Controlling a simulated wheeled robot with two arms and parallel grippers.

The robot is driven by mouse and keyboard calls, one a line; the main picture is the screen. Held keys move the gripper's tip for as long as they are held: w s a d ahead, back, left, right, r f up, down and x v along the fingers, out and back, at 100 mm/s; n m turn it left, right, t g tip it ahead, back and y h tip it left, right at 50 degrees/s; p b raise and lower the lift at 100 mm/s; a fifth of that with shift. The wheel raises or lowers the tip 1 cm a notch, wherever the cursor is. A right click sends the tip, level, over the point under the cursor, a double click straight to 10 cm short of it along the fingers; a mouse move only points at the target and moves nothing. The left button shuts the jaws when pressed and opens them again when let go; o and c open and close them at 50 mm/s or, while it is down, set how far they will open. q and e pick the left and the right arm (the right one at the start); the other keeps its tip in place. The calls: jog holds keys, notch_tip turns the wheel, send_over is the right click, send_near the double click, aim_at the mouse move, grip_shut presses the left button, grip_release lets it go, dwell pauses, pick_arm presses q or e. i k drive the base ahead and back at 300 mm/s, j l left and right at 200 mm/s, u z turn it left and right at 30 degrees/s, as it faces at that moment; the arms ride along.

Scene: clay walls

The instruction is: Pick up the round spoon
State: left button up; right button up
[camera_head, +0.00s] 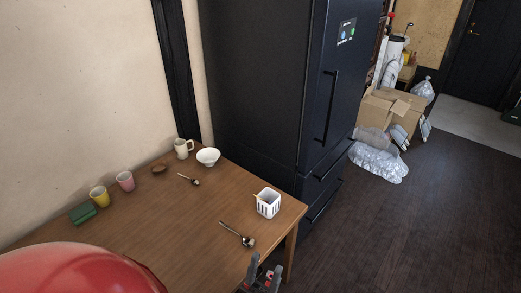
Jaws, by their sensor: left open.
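Two spoon-like utensils lie on the wooden table (165,220). The nearer spoon (237,234) has a dark handle and a small head at its right end. The farther spoon (189,179) is smaller in view and lies below the white bowl. I cannot tell which of them is the round spoon. My left gripper (264,270) shows at the bottom edge, by the table's near right side. It is open, with nothing seen between its fingers, and is below and right of the nearer spoon, apart from it. My right gripper is not in view.
A white slotted holder (268,204) stands near the table's right corner. A white bowl (208,156), a cream mug (182,148), a pink cup (125,181), a yellow cup (99,196) and a green block (82,213) line the back. A dark fridge (265,80) stands behind. The table's middle is clear.

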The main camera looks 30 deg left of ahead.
aim_at(246, 242)
jog(key=u, duration=1.1)
